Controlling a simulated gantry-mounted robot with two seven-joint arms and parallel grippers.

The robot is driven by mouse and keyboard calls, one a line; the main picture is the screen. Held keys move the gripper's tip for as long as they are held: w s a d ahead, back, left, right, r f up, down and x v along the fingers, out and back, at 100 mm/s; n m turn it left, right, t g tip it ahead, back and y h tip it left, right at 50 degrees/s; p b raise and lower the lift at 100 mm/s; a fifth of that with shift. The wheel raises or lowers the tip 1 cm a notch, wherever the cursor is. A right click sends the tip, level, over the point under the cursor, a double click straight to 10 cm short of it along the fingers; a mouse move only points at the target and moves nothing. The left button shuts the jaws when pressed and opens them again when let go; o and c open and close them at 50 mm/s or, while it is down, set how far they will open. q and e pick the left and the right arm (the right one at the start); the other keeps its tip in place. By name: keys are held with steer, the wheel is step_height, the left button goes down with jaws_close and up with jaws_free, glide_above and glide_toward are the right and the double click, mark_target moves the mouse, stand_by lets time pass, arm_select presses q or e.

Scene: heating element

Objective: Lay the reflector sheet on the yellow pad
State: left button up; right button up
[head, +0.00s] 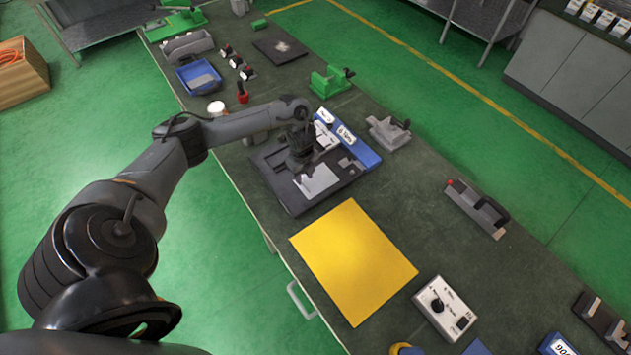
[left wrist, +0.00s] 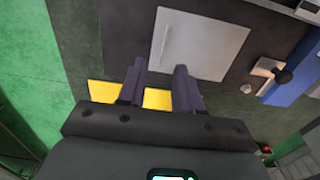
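The reflector sheet, a flat light-grey square (head: 318,181), lies on a dark fixture plate on the bench. In the left wrist view the sheet (left wrist: 205,45), with a thin raised strip on it, lies just beyond my fingertips. The yellow pad (head: 353,261) lies flat and bare on the bench, nearer than the fixture; parts of it show in the left wrist view (left wrist: 104,91). My left gripper (head: 302,165) hangs over the fixture beside the sheet. Its two fingers (left wrist: 160,70) stand apart with nothing between them. My right gripper is not in view.
The dark fixture plate (head: 283,195) has a blue block (head: 358,147) along its far side. A grey vise (head: 389,133) and a control box with a black knob (head: 445,308) stand nearby.

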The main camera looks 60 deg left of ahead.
mark_target(305, 184)
arm_select(q)
steer(key=shift+w+a+f, duration=0.1)
steer(key=shift+a+f, duration=0.05)
steer(key=shift+f, duration=1.3)
steer(key=shift+w+a+f, duration=0.1)
steer(key=shift+f, duration=1.3)
steer(key=shift+c, duration=0.3)
jaws_close()
